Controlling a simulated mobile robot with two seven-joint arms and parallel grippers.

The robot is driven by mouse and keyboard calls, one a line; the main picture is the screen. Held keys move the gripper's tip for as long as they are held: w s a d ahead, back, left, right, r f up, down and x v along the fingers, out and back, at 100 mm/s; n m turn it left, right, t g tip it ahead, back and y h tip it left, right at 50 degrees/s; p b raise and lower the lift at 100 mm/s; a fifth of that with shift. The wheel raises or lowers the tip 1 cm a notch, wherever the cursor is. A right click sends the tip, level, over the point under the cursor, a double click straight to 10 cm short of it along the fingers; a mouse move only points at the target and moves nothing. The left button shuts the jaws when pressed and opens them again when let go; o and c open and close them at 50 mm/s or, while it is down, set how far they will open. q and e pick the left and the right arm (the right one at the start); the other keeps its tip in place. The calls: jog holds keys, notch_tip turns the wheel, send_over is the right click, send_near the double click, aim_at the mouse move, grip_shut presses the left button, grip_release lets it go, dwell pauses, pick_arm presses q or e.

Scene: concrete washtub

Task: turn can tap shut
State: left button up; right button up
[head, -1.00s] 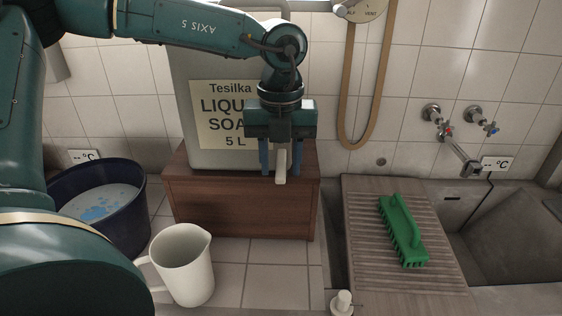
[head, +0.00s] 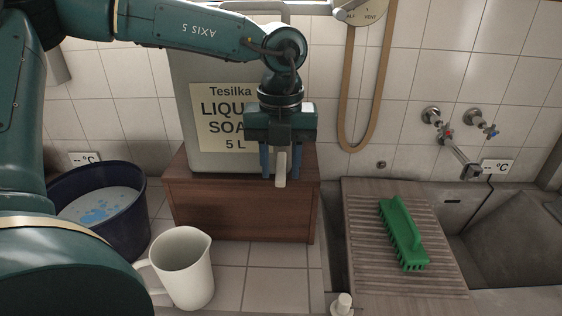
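The large pale soap can (head: 186,110), with a "Liquid Soap 5 L" label, stands on a brown wooden box (head: 240,210). A pale beige piece, seemingly the can's tap (head: 281,170), hangs at the box's front top edge. My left gripper (head: 281,178) points down in front of the can. Its two blue fingers are apart, one on each side of the beige piece, with small gaps showing. The gripper body hides the upper part of the tap, so I cannot tell how its handle is turned. My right gripper is not in view.
A white jug (head: 184,270) stands on the tiles in front of the box. A dark blue tub (head: 120,225) of soapy water is at left. A green brush (head: 403,235) lies on the ribbed board (head: 365,255) beside the concrete basin (head: 510,240) at right.

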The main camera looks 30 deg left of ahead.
aim_at(281, 173)
pick_arm(q)
jog(key=shift+r, duration=0.1)
jog(key=shift+r+p, duration=1.65)
jog(key=shift+r, duration=1.8)
